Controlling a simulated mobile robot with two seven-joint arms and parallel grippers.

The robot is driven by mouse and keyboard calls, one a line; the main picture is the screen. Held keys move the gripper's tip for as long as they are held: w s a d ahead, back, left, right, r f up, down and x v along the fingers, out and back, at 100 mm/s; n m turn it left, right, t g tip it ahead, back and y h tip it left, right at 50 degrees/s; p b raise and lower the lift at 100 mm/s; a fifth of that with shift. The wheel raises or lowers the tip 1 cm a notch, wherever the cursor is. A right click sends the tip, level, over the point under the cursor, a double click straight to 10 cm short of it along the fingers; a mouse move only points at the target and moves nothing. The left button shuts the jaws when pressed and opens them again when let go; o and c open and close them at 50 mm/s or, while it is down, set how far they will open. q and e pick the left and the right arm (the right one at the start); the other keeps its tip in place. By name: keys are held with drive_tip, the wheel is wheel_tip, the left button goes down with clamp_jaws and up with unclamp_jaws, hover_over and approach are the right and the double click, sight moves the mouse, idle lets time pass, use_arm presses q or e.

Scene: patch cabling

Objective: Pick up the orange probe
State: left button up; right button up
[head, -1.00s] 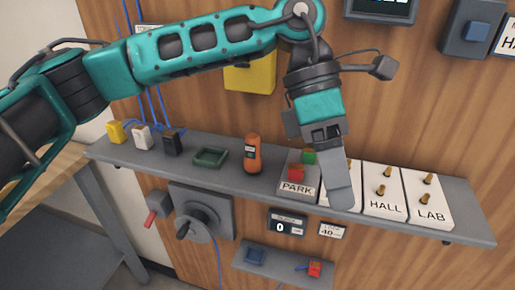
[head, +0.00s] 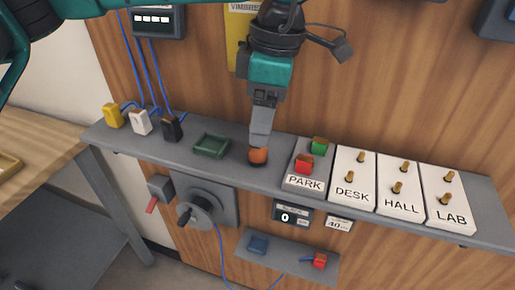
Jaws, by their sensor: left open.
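The orange probe (head: 258,156) stands upright on the grey shelf between the green tray and the PARK block. My left gripper (head: 260,138) points down over the probe, and its fingers hide the probe's upper part. The jaws are open, seen edge-on; I cannot tell whether a finger touches the probe. Only the probe's lower orange part and dark base show. My right gripper is not in view.
Left of the probe are an empty green tray (head: 211,145) and yellow (head: 114,116), white (head: 140,122) and black (head: 172,128) plugs with blue cables. Right are the PARK block (head: 304,181) and DESK, HALL and LAB blocks with brass posts. A crank (head: 200,211) sits below the shelf (head: 236,170).

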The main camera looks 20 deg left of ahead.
sight(256, 157)
use_arm(q)
drive_tip(key=f, duration=0.2)
drive_tip(key=a+f, duration=0.1)
drive_tip(key=f, duration=0.1)
drive_tip(key=shift+s+f, duration=0.1)
drive_tip(key=shift+s, duration=0.05)
drive_tip(key=shift+f, duration=0.6)
drive_tip(key=shift+c, duration=0.4)
drive_tip(key=c, duration=1)
drive_tip(key=shift+o, duration=0.2)
drive_tip(key=shift+r, duration=0.15)
